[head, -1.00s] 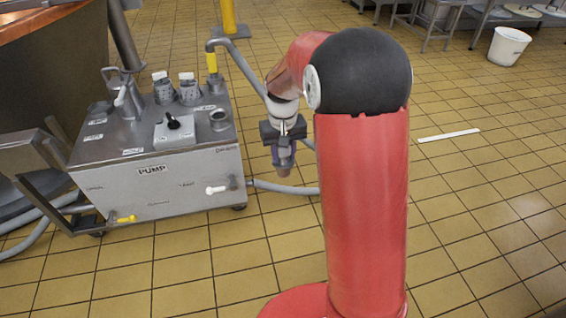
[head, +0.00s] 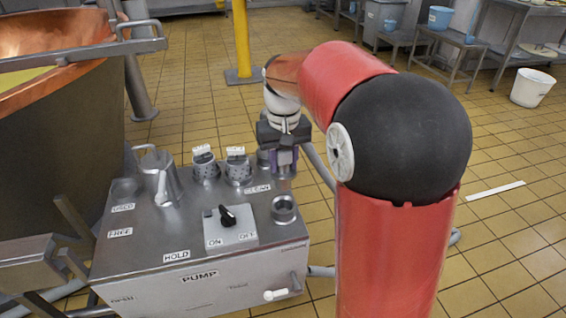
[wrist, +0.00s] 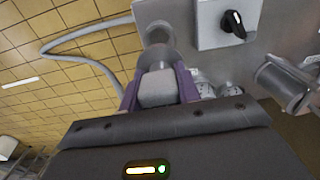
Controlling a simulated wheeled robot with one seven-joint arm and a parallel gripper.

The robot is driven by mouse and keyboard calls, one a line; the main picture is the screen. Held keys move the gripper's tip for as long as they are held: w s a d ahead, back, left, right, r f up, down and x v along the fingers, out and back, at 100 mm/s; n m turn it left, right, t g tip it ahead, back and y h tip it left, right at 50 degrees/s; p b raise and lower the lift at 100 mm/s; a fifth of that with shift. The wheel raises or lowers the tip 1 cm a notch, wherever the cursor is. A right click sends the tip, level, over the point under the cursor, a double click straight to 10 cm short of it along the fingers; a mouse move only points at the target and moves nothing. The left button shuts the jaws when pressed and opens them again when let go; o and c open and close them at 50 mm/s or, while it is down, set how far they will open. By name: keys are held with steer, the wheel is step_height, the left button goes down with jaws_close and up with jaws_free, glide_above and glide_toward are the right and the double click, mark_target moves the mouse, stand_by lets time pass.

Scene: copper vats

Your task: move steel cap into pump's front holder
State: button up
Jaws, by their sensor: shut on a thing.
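The pump (head: 190,282) is a steel box on the left in the head view, with labels and fittings on its top. Its front holder (head: 284,208) is a round steel ring at the right of the top, right of the switch plate. It shows open in the head view, and also at the top of the wrist view (wrist: 156,34). My gripper (head: 284,160) is above the pump's back right corner, behind the front holder. In the wrist view its purple fingers are shut on the steel cap (wrist: 157,89), a grey blocky piece. The cap's lower part is hard to make out.
A black switch (head: 228,216) and a steel jug (head: 160,178) stand on the pump's top. Two white-topped perforated pots (head: 238,168) are left of my gripper. A grey hose (wrist: 85,60) curves past the pump. The copper vat (head: 60,120) is at left.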

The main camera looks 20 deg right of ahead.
steer(key=shift+f+b, duration=1.9)
steer(key=shift+f, duration=0.5)
steer(key=shift+f, duration=0.1)
steer(key=shift+f+b, duration=1.65)
steer(key=shift+f, duration=0.85)
steer(key=shift+f, duration=0.55)
steer(key=o, duration=1.2)
steer(key=shift+c, duration=0.2)
